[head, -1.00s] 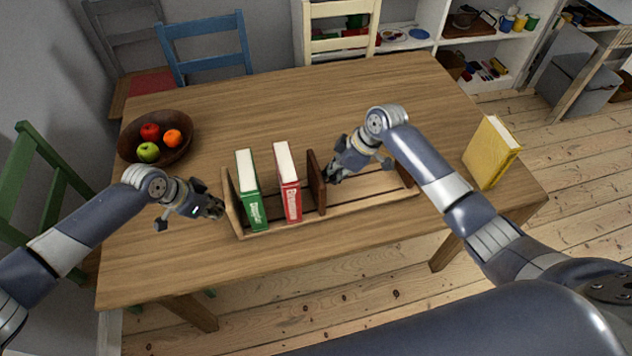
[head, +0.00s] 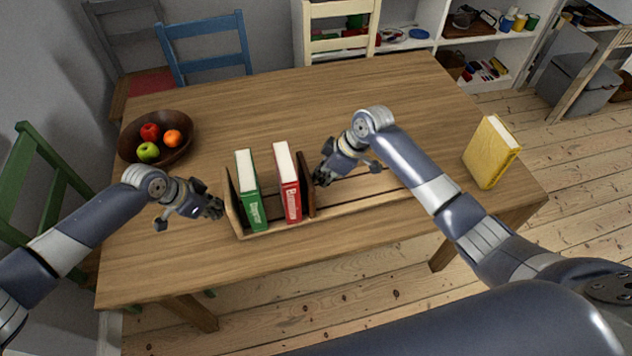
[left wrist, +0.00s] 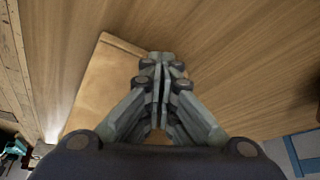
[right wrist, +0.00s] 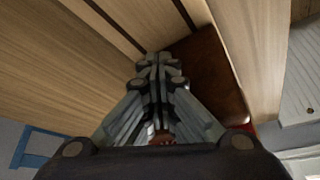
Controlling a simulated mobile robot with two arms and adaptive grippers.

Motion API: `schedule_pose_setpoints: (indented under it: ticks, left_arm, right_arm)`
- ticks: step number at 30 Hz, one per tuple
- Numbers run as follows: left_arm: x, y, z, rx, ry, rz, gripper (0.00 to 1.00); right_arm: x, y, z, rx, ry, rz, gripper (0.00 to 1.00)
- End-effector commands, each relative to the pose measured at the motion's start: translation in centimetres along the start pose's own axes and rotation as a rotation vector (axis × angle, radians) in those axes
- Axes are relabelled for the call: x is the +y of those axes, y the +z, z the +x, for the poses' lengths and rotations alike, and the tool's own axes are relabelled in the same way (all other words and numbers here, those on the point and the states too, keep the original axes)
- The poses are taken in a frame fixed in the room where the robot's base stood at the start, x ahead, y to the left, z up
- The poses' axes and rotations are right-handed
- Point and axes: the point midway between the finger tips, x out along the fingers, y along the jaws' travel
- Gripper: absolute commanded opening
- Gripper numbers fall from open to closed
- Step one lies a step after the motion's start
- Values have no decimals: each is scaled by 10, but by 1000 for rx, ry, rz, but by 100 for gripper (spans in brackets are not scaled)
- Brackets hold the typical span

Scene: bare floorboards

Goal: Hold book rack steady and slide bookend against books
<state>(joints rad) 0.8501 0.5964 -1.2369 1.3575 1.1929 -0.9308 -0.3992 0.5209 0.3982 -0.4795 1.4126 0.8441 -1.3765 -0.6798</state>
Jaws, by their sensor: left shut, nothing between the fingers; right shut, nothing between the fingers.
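The wooden book rack (head: 352,205) lies on the table. A green book (head: 248,190) and a red book (head: 287,182) stand upright in its left part, with a gap between them. The dark brown bookend (head: 307,185) stands right beside the red book; I cannot tell whether they touch. My right gripper (head: 322,178) is shut and empty, its tips at the bookend's right face; the bookend also shows in the right wrist view (right wrist: 208,75). My left gripper (head: 219,209) is shut and empty at the outside of the rack's left end panel (left wrist: 100,90).
A yellow book (head: 490,153) stands at the table's right edge. A dark bowl with fruit (head: 158,158) sits at the left. Chairs stand around the wooden table (head: 290,105), whose back middle is clear.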

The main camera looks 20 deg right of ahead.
Motion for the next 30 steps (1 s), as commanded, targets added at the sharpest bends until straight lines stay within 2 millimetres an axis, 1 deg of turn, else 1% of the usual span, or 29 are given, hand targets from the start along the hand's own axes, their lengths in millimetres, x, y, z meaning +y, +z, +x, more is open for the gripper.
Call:
schedule_pose_setpoints:
  ticks: [1,15,30]
  left_arm:
    - [1,-4,0,7,2,2,0]
    - [1,-4,0,7,2,2,0]
    - [2,-4,0,7,2,2,0]
  right_arm:
    - [-3,-5,1,8,-3,-4,0]
    - [-10,-16,6,8,-2,-3,0]
    - [-12,-20,7,9,-2,-4,0]
